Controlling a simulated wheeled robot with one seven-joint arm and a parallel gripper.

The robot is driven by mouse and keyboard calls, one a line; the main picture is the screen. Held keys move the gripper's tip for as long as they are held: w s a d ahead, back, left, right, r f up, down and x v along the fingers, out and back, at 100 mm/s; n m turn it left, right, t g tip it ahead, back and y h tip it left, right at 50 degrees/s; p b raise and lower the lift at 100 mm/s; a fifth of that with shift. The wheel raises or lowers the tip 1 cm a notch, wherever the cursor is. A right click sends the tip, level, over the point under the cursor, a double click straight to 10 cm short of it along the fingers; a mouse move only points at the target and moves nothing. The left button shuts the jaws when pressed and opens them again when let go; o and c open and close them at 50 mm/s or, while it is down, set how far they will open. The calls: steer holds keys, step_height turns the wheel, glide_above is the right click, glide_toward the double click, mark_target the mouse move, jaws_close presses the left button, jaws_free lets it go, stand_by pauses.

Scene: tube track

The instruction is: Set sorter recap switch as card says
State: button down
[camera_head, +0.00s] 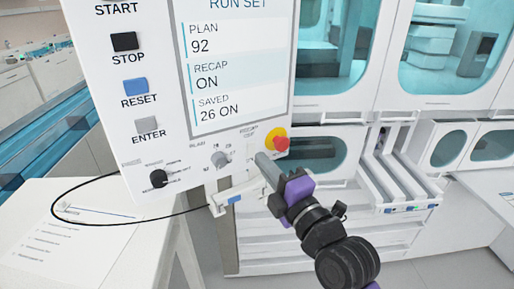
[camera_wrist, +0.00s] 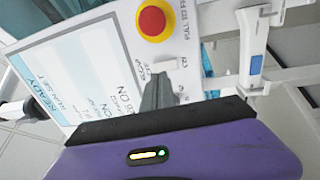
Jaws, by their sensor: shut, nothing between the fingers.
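The white sorter panel (camera_head: 150,95) carries a display (camera_head: 235,70) reading PLAN 92, RECAP ON and SAVED 26 ON. The display also shows, turned sideways, in the wrist view (camera_wrist: 75,85). My gripper (camera_head: 263,160) is shut and empty at the panel's lower right. In the wrist view its fingertips (camera_wrist: 160,80) are at the recap label, just below a small pale switch part (camera_wrist: 165,66). I cannot tell whether they touch it. The fingers hide part of the switch. A printed sheet (camera_head: 60,240), perhaps the card, lies at the left; its text is too small to read.
A red stop button on a yellow base (camera_head: 279,143) sits close beside my gripper.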

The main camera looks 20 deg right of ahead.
mark_target(250, 147)
steer(key=w, duration=0.2)
steer(key=w+p, duration=0.1)
steer(key=shift+w+a+r, duration=0.15)
steer(key=shift+w+r, duration=0.05)
steer(key=shift+r, duration=0.05)
steer(key=shift+w+f, duration=0.1)
